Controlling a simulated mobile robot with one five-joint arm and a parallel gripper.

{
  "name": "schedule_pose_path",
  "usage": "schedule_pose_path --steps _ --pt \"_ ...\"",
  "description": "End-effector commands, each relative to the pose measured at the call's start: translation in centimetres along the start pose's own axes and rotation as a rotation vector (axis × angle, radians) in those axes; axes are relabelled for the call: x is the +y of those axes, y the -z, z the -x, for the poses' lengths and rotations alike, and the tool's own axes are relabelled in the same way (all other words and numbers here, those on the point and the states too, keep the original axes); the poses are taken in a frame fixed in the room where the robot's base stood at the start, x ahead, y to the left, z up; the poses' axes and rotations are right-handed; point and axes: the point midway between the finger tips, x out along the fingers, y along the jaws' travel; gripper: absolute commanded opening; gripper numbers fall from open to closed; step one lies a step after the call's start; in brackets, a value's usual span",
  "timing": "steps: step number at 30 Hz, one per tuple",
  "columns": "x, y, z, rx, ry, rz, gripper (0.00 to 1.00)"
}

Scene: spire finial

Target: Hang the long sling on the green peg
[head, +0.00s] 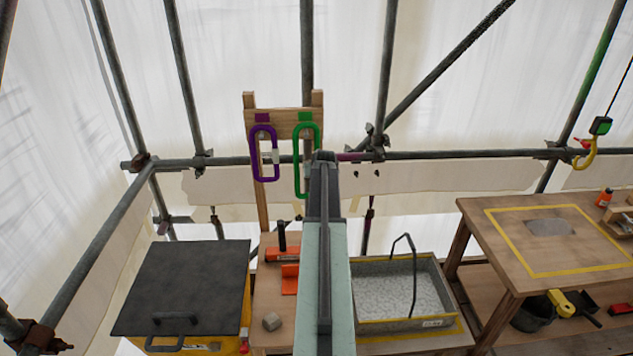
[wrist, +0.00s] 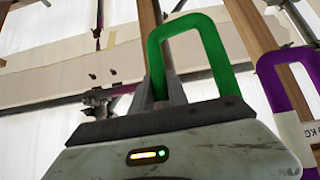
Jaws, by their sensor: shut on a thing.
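The long green sling (head: 298,165) is an upright closed loop in front of the wooden rack (head: 284,115), below a green patch (head: 306,116). My gripper (head: 322,160) is at its right side. In the wrist view my gripper (wrist: 162,88) is shut on one long side of the green sling (wrist: 222,62). The green peg itself is hidden, so I cannot tell whether the loop is around it. A shorter purple sling (head: 255,150) with a pale label hangs to the left, below a purple patch (head: 262,117); it also shows in the wrist view (wrist: 270,72).
Scaffold tubes (head: 450,155) cross behind the rack. Below are a black-lidded box (head: 180,285), a grey tray with a handle (head: 355,290) and orange tools (head: 283,255). A wooden table (head: 480,225) stands at right, with a green-and-yellow hook (head: 590,150) hanging above.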

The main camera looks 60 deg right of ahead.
Motion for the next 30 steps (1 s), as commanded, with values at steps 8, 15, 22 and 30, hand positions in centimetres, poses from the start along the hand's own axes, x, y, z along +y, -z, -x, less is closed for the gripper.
schedule_pose_path --steps 8,15,22,30 --pt "0.1 0.4 -1.6 0.0 0.0 0.0 0.0" --pt "0.2 0.4 -1.8 0.0 -0.001 -0.001 0.0" --pt "0.2 0.4 -1.8 0.0 -0.001 -0.001 0.0" --pt "0.3 0.4 -1.8 0.0 -0.001 -0.001 0.22"
